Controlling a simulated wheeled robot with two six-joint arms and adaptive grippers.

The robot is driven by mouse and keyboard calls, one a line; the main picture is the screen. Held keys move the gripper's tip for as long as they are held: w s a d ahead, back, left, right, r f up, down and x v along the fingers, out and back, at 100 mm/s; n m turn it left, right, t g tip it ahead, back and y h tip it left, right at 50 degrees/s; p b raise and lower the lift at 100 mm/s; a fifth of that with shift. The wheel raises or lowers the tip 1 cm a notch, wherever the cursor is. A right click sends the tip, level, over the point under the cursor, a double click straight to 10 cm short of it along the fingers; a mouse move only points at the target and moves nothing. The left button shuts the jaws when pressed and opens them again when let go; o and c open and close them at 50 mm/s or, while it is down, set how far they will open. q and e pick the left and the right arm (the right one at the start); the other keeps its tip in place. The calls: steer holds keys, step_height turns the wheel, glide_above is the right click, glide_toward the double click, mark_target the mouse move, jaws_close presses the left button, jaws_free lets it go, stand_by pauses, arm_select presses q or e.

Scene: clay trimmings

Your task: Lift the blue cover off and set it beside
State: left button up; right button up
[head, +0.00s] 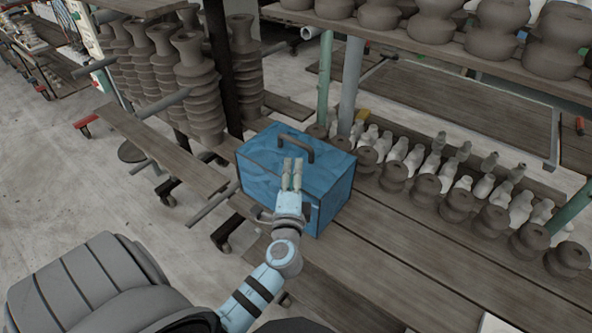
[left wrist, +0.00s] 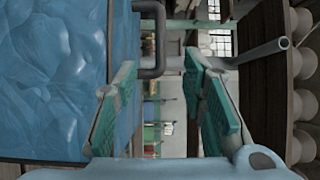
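The blue cover (head: 262,172) is box-shaped and sits on the wooden boards, with a dark arched handle (head: 297,143) on its top. What is under it is hidden. My left gripper (head: 292,168) is over the near side of the cover, with its fingertips pointing toward the handle. In the left wrist view its two green-padded fingers (left wrist: 160,70) are apart with nothing between the pads. The handle (left wrist: 157,38) shows ahead of the fingertips there, and the blue cover (left wrist: 55,75) fills the left side. My right gripper is in neither view.
Dark clay pots (head: 457,205) and pale bottle-like pieces (head: 432,160) stand in rows right of the cover. Tall ribbed clay vessels (head: 197,85) stand behind left. A grey post (head: 350,80) rises just behind the cover. Bare boards (head: 400,260) lie in front right.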

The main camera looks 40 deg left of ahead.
mark_target(295, 144)
arm_select(q)
steer(key=x, duration=1.3)
steer(key=shift+a+f, duration=0.1)
steer(key=shift+s, duration=0.15)
jaws_close()
